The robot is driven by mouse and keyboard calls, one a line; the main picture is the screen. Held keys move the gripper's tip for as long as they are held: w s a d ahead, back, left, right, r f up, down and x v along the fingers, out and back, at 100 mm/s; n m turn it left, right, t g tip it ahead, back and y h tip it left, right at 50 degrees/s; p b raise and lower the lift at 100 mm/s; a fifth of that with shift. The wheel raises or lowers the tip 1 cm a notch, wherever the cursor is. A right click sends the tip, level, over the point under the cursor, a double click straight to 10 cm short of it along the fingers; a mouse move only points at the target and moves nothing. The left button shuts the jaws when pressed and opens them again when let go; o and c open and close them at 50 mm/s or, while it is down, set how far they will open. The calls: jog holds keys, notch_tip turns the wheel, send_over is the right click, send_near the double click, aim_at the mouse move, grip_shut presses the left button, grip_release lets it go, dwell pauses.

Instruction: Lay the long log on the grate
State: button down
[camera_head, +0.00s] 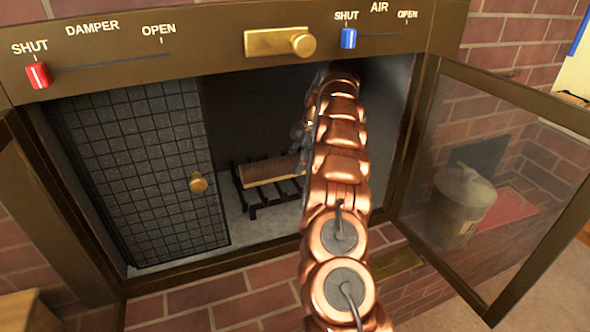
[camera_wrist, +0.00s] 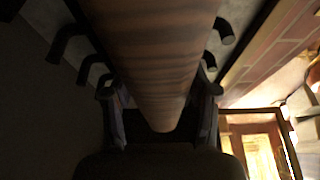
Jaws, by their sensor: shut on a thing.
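The long log (camera_head: 270,169) is brown and lies level over the black grate (camera_head: 252,211) inside the firebox. I cannot tell whether it touches the bars. In the wrist view the log (camera_wrist: 150,45) runs between the two fingers of my gripper (camera_wrist: 159,98), which is shut on it. Dark grate prongs (camera_wrist: 68,42) show on both sides of the log there. In the head view my arm reaches through the open front and hides the log's right end and most of the gripper.
Both glass doors stand open; the right door (camera_head: 480,190) swings out to the right. A mesh screen (camera_head: 150,170) with a brass knob covers the opening's left part. The red damper knob (camera_head: 38,75) and blue air knob (camera_head: 348,38) sit at SHUT above. A lidded bucket (camera_head: 462,203) stands behind the right door's glass.

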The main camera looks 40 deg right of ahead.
jog(key=shift+f+b, duration=0.65)
jog(key=shift+f, duration=0.95)
jog(key=shift+f, duration=0.15)
jog(key=shift+c, duration=1.6)
grip_release()
jog(key=shift+p+v, duration=2.1)
jog(key=shift+v, duration=1.85)
jog(key=shift+a, duration=0.1)
